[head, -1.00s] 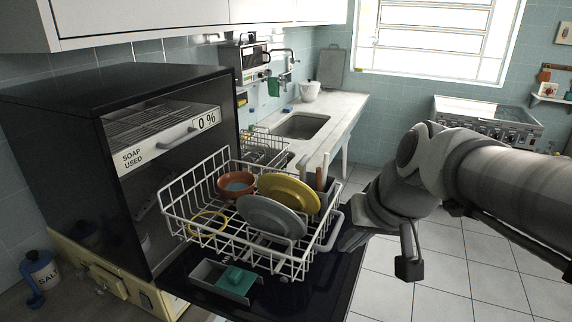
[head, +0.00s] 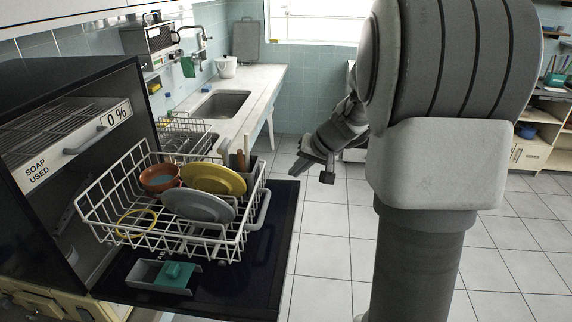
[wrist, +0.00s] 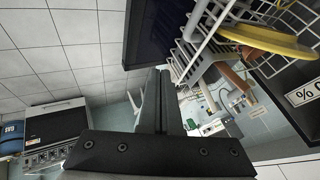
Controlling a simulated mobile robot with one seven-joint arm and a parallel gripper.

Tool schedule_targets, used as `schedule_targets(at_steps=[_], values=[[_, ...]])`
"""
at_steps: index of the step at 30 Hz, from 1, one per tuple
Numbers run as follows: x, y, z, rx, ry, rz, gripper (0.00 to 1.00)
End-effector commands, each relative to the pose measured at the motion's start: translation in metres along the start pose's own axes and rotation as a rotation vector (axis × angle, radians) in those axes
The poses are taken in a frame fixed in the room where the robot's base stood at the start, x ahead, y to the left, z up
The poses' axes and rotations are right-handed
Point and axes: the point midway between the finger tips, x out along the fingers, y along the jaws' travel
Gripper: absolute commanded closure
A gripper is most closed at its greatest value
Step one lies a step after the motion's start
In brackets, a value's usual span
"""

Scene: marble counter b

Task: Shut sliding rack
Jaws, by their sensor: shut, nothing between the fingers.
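The white wire sliding rack (head: 190,228) is pulled out of the black dishwasher (head: 105,90), over its lowered door. The rack holds a yellow plate (head: 215,177), a grey plate (head: 198,206) and a reddish-brown bowl (head: 160,178). Its grey handle (head: 263,210) is on the right, outer side. My gripper (head: 298,168) is right of the rack, apart from the handle, and looks shut and empty. In the wrist view the closed fingers (wrist: 160,82) point past the rack (wrist: 205,42), whose side is at upper right with the yellow plate (wrist: 268,40).
The open door (head: 275,240) carries a soap tray with a teal lid (head: 172,274). An upper rack labelled "soap used" (head: 75,145) sits inside the dishwasher. A counter with a sink (head: 220,104) lies behind. Tiled floor (head: 330,250) is free right of the door.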

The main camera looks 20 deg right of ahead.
Motion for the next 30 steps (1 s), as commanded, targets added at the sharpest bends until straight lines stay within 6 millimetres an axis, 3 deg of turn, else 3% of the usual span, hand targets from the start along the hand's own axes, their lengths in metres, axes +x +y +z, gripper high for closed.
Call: schedule_targets(at_steps=[11,18,30], values=[[0.074,-0.001,0.001,0.0,-0.004,0.0,1.0],[0.087,-0.03,0.0,-0.004,-0.002,-0.001,1.0],[0.093,-0.036,0.0,-0.001,0.0,0.0,1.0]])
